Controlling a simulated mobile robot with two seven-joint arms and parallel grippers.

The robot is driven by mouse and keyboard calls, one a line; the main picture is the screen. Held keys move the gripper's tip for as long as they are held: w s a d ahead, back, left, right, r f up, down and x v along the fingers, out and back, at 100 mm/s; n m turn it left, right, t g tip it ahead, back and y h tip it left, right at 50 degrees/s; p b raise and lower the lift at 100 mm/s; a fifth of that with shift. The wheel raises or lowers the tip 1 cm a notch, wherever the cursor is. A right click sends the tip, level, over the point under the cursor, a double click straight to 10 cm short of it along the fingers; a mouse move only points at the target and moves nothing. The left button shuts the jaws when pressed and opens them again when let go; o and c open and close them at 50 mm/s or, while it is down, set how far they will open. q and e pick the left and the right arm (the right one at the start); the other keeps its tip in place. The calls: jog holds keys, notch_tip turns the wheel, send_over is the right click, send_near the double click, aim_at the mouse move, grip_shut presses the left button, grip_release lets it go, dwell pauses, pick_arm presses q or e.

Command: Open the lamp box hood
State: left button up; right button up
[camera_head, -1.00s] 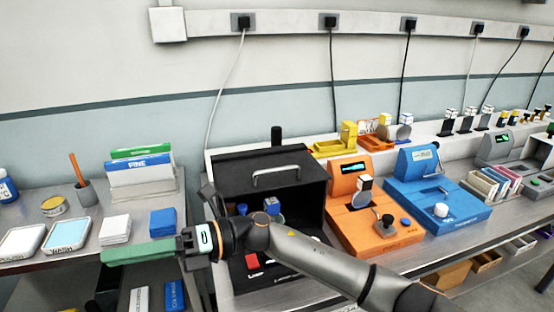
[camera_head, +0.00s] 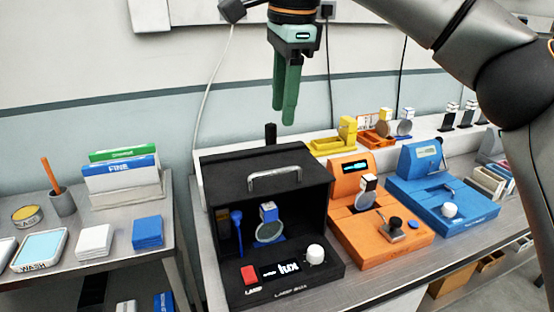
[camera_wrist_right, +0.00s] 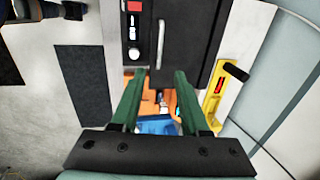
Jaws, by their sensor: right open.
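The black lamp box (camera_head: 318,265) stands on the bench in the middle of the head view. Its dark hood (camera_head: 225,174) covers the top, with a silver bar handle (camera_head: 274,180) on it. The front under the hood shows the inside, with a round disc and a blue part. My right gripper (camera_head: 283,122), with green fingers, points down above and behind the hood, apart from it. It is open and empty. In the right wrist view, the handle (camera_wrist_right: 161,44) lies beyond the open fingers (camera_wrist_right: 163,72). My left gripper is not in view.
An orange device (camera_head: 375,240) and a blue device (camera_head: 470,212) stand right of the box. A black post (camera_head: 270,134) rises behind the hood. A side table at left holds a wash tray (camera_head: 40,250) and a pencil cup (camera_head: 62,203).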

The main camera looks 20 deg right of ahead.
aim_at(279, 172)
jog(key=f, duration=0.4)
jog(key=w+f+b, duration=0.1)
jog(key=f, duration=0.3)
jog(key=w+f, duration=0.1)
jog(key=f, duration=0.3)
jog(key=shift+w, duration=0.15)
jog(key=shift+c, duration=0.3)
grip_shut()
dwell(0.7)
